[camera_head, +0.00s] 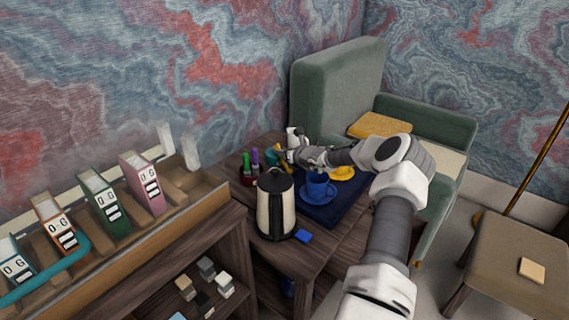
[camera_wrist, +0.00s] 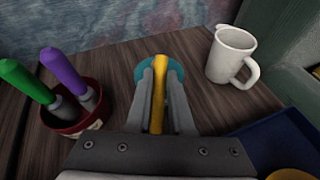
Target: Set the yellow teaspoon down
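The yellow teaspoon (camera_wrist: 159,95) is between the fingers of my gripper (camera_wrist: 160,100) in the wrist view, its handle running along them. The fingers press close on both sides of it. A teal round object (camera_wrist: 177,75) shows just behind the fingertips; the fingers hide much of it, and I cannot tell if the spoon touches it. In the head view my gripper (camera_head: 299,153) is low over the far part of the wooden desk (camera_wrist: 112,62), with a bit of teal (camera_head: 271,155) beside it.
A white mug (camera_wrist: 230,55) stands right of the gripper. A dark red holder (camera_wrist: 80,121) with green and purple handles stands left. A blue tray (camera_head: 325,214) bears a blue cup (camera_head: 318,188) and a yellow dish (camera_head: 342,173). A kettle (camera_head: 276,205) stands in front.

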